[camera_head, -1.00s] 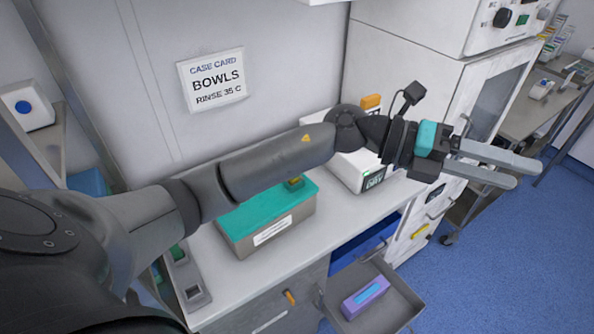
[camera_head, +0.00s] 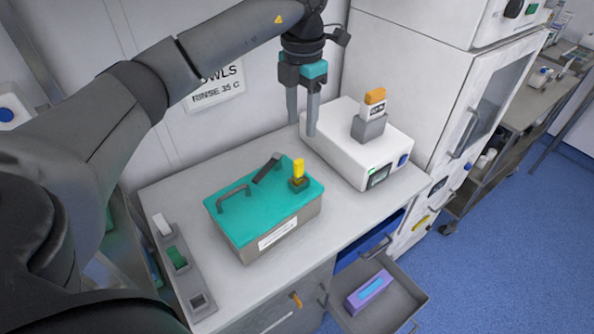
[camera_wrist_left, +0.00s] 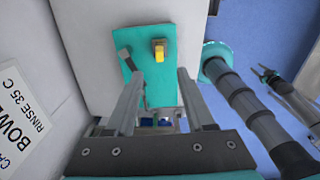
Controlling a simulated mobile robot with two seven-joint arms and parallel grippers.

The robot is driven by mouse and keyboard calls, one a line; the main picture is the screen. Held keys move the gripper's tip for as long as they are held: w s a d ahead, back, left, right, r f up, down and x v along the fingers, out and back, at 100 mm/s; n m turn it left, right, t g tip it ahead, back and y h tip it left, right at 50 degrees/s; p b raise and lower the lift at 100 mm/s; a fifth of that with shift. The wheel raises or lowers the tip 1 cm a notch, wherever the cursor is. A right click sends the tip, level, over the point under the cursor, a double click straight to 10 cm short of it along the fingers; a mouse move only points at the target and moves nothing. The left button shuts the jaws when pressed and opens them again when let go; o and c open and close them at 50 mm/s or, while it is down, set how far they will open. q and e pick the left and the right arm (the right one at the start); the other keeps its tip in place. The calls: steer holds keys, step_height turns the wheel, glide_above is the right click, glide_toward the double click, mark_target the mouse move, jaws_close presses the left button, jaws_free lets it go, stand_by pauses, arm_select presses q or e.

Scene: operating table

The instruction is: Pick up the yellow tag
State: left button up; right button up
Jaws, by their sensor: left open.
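The yellow tag (camera_head: 298,168) stands upright in a small dark holder on the teal lid (camera_head: 262,212) of a grey box (camera_head: 243,250). In the left wrist view the tag (camera_wrist_left: 159,55) shows from above, beyond the fingertips and roughly midway between them. My left gripper (camera_head: 302,128) is open and empty, its fingers pointing down. In the head view it is behind and above the box, level with the tag's side and apart from it. The open fingers (camera_wrist_left: 160,74) also show in the left wrist view.
A white device (camera_head: 352,150) with an orange-topped piece (camera_head: 374,98) in a grey holder stands right of the box. A slotted grey rack (camera_head: 179,262) lies left. An open drawer (camera_head: 398,305) holds a purple block (camera_head: 368,292).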

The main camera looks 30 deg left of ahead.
mark_target(299, 161)
arm_select(q)
step_height(299, 161, down, 8)
steer(key=shift+f+p, duration=0.1)
steer(key=shift+p, duration=0.25)
steer(key=f, duration=0.2)
steer(key=f+p, duration=0.1)
steer(key=f, duration=0.1)
steer(key=shift+s+a, duration=0.15)
steer(key=shift+s, duration=0.1)
steer(key=shift+f, duration=0.65)
jaws_close()
